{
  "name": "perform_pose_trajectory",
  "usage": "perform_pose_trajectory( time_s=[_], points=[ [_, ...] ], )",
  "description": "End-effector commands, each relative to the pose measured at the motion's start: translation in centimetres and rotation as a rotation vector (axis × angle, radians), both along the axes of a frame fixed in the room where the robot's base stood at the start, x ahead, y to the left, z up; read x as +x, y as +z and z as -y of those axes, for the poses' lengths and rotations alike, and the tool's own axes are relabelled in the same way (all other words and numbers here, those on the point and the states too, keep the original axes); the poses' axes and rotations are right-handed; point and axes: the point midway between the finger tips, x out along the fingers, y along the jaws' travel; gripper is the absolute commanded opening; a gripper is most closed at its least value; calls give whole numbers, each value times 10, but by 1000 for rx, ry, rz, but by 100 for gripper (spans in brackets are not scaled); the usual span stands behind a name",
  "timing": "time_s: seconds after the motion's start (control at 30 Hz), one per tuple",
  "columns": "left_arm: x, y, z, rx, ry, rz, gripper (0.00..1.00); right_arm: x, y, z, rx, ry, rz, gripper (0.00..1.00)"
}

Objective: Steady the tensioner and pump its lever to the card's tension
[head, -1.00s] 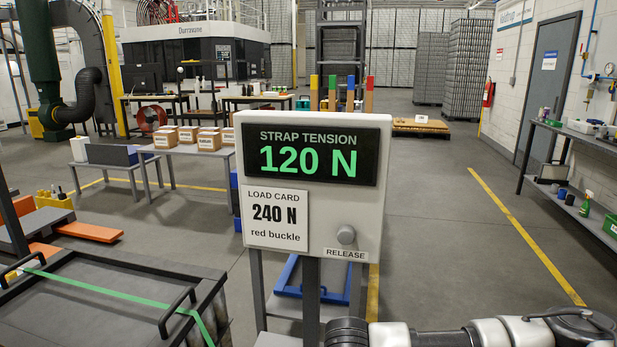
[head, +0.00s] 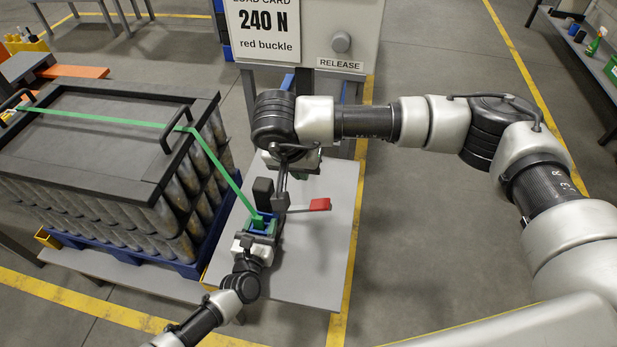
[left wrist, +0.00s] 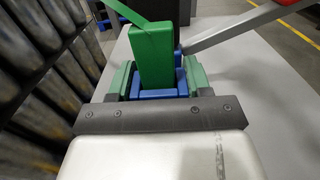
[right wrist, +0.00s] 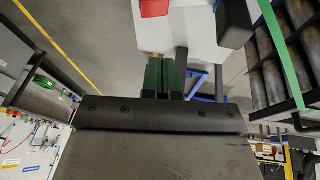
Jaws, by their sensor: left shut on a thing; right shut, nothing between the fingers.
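The tensioner, with a blue body (left wrist: 185,77) and a green strap part (left wrist: 152,55) on top, stands on a grey table. My left gripper (head: 256,238) is shut around the tensioner's blue body, green fingers on both sides. Its lever (left wrist: 220,32) sticks out to the right, ending in a red grip (head: 319,204). My right gripper (right wrist: 165,78) is shut and empty, beyond the lever in the head view and apart from the red grip (right wrist: 153,8). The load card (head: 265,28) reads 240 N, red buckle. The tension display is out of view now.
A green strap (head: 95,117) crosses the lid of a stack of cans (head: 110,198) left of the tensioner. A dark block (head: 263,188) stands close to the lever's base. The table's right side (head: 320,250) is clear.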

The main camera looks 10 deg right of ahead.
Motion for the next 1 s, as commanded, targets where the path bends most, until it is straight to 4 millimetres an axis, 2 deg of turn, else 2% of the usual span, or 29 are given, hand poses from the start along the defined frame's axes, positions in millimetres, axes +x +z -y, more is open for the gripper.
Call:
perform_pose_trajectory(
  time_s=[0.3, 0.5, 0.7, 1.0],
  points=[
    [1, 0, -1, 1, 3, 1, 0, 13, -64, 17, -2, -2, -5, 0],
    [1, 0, -1, 1, 3, 1, 0, 15, -98, 28, -1, -1, -4, 0],
    [1, 0, -1, 1, 3, 1, 0, 12, -115, 35, -1, -1, -3, 0],
    [1, 0, -1, 1, 3, 1, 0, 12, -118, 37, -1, 0, 0, 0]
  ],
)
